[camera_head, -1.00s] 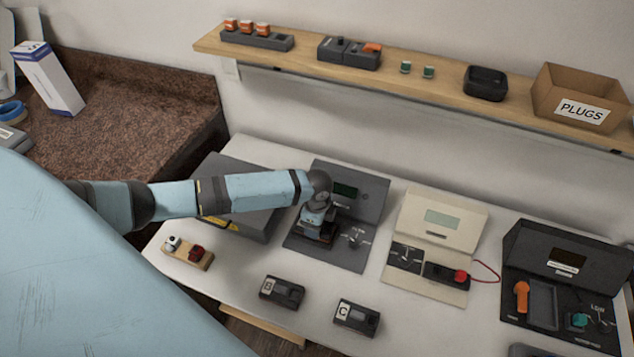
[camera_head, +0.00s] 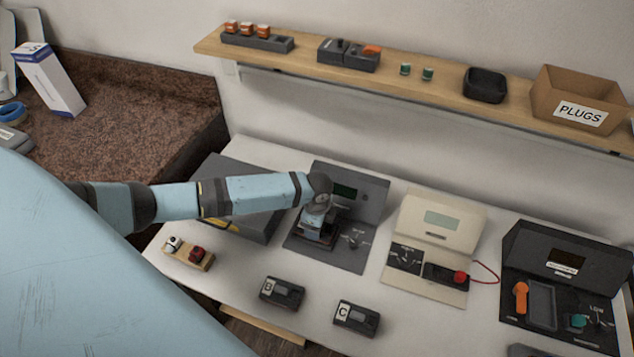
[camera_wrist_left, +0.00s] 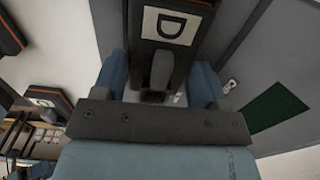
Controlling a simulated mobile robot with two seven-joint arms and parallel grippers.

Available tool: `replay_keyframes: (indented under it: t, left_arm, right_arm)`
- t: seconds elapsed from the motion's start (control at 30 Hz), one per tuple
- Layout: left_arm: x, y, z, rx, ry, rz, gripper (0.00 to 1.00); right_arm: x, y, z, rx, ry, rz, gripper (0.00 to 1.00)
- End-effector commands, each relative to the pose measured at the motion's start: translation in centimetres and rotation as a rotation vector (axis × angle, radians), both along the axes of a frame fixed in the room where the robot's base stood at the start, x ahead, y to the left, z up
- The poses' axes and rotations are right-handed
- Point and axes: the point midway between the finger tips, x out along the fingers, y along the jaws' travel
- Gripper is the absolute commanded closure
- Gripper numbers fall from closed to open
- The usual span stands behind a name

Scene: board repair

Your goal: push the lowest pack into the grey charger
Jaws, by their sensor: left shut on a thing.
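My left gripper (camera_head: 317,224) is over the left part of the grey charger (camera_head: 358,259), a dark grey unit with a small dark screen and a dial. In the left wrist view its two blue fingers (camera_wrist_left: 160,78) are shut on a dark pack marked D (camera_wrist_left: 172,22). Its dark body shows under the gripper in the head view. The arm hides how far the pack sits in the charger. Pack B (camera_head: 282,293) and pack C (camera_head: 357,317) lie on the table in front. My right gripper is out of view.
A beige unit (camera_head: 440,210) with a red knob and a black unit (camera_head: 565,240) with an orange handle stand to the right. A small wooden block (camera_head: 188,255) with two knobs lies left. A shelf (camera_head: 410,82) runs above. The front middle of the table is clear around packs B and C.

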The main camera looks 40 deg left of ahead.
Motion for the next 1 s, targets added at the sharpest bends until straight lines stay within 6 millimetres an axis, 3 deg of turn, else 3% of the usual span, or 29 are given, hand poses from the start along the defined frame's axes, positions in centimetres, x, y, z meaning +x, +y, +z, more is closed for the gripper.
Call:
replay_keyframes:
  t: [1.0]
  left_arm:
    - [0.0,0.0,-1.0,-0.001,0.0,0.0,0.59]
  right_arm:
    - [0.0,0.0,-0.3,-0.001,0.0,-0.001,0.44]
